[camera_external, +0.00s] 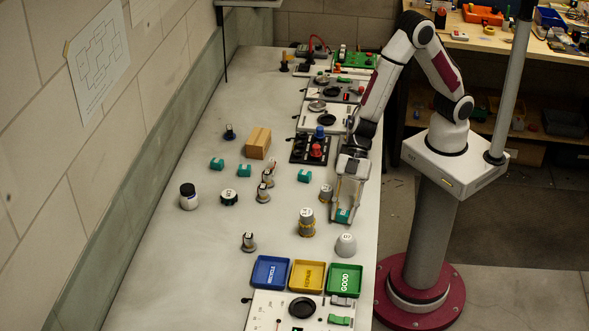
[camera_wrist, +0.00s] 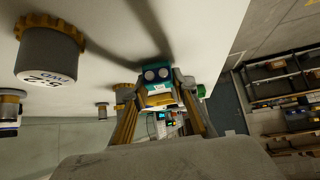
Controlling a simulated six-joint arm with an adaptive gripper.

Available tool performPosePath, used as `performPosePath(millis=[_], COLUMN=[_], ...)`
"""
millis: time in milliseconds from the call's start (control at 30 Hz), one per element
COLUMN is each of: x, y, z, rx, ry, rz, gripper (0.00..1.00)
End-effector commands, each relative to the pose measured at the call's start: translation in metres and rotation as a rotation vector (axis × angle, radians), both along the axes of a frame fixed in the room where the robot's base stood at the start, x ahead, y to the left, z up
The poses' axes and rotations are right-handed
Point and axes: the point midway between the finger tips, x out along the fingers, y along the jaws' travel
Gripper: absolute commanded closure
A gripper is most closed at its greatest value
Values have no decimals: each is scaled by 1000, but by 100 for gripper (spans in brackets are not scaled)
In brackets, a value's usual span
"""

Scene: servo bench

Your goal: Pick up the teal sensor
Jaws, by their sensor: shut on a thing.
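My gripper (camera_external: 345,203) points down near the right edge of the bench in the external view. It is shut on a teal sensor (camera_external: 343,216). In the wrist view the teal sensor (camera_wrist: 157,75), with two round grey eyes, sits between the fingertips (camera_wrist: 157,90). I cannot tell whether it touches the bench top. Other teal sensors stand on the bench: one (camera_external: 305,176) left of my gripper, one (camera_external: 244,170) and one (camera_external: 217,163) further left.
A grey and yellow motor (camera_external: 307,223) and a white dome (camera_external: 346,245) stand close by. Blue (camera_external: 270,271), yellow (camera_external: 306,275) and green (camera_external: 344,279) trays lie at the front. A wooden block (camera_external: 257,143) and several small parts stand further back.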

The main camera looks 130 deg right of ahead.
Motion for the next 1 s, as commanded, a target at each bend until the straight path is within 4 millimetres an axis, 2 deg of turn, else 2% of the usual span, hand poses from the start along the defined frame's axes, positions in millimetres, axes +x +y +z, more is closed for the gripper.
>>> performPosePath(millis=[700,1000], x=[1,0], y=[0,0], z=[72,90], rx=[-1,0], ry=[-4,-1], rz=[1,-1], gripper=[91,91])
